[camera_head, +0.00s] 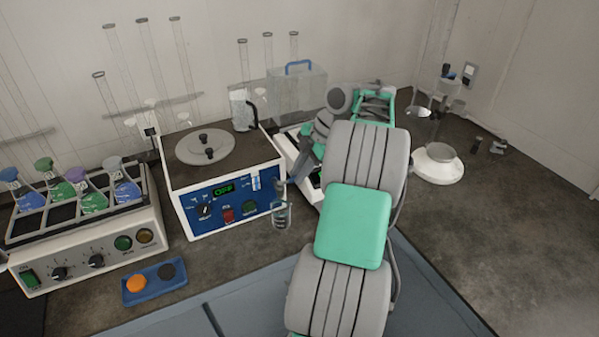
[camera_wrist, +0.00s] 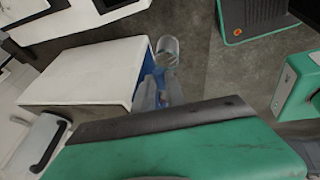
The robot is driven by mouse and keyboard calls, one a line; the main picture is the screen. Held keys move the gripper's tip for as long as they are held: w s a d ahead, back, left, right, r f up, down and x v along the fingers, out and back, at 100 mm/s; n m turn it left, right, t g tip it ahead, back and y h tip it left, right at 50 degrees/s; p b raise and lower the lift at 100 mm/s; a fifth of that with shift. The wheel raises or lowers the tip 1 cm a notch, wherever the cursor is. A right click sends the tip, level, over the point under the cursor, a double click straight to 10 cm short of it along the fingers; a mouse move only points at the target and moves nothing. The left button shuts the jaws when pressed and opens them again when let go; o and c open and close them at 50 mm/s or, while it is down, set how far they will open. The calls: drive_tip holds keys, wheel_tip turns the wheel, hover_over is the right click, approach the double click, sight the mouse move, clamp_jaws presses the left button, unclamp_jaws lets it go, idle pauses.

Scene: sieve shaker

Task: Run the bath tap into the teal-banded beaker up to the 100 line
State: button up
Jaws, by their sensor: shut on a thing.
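The bath (camera_head: 232,200) is a white box with a blue front panel whose display reads OFF. Its tap (camera_head: 279,190) shows as a small grey shape at the panel's right edge. The beaker (camera_head: 282,216) is clear and upright, directly below the tap; it also shows in the wrist view (camera_wrist: 168,48), just beyond my fingertips. Its teal band and 100 line are too small to make out. My gripper (camera_wrist: 160,82) reaches down at the bath's front right corner. Its fingers seem shut on the tap, with a bluish part between them. My arm hides part of this area in the head view.
A rack of coloured flasks (camera_head: 75,205) stands left of the bath. A blue tray (camera_head: 153,283) with orange and black discs lies in front. A jug with a black handle (camera_head: 242,110) stands behind the bath. Bench on the right is mostly clear.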

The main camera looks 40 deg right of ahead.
clamp_jaws()
idle(0.8)
drive_tip(key=m+b, duration=0.1)
drive_tip(key=b, duration=0.1)
drive_tip(key=s+a+m+h+b, duration=0.1)
drive_tip(key=m+b, duration=0.1)
drive_tip(key=s+m+t+h+b, duration=0.1)
drive_tip(key=m+b, duration=0.1)
drive_tip(key=b, duration=0.1)
drive_tip(key=shift+s+a, duration=0.1)
drive_tip(key=shift+a, duration=0.2)
drive_tip(key=o, duration=0.6)
unclamp_jaws()
drive_tip(key=shift+o, duration=0.2)
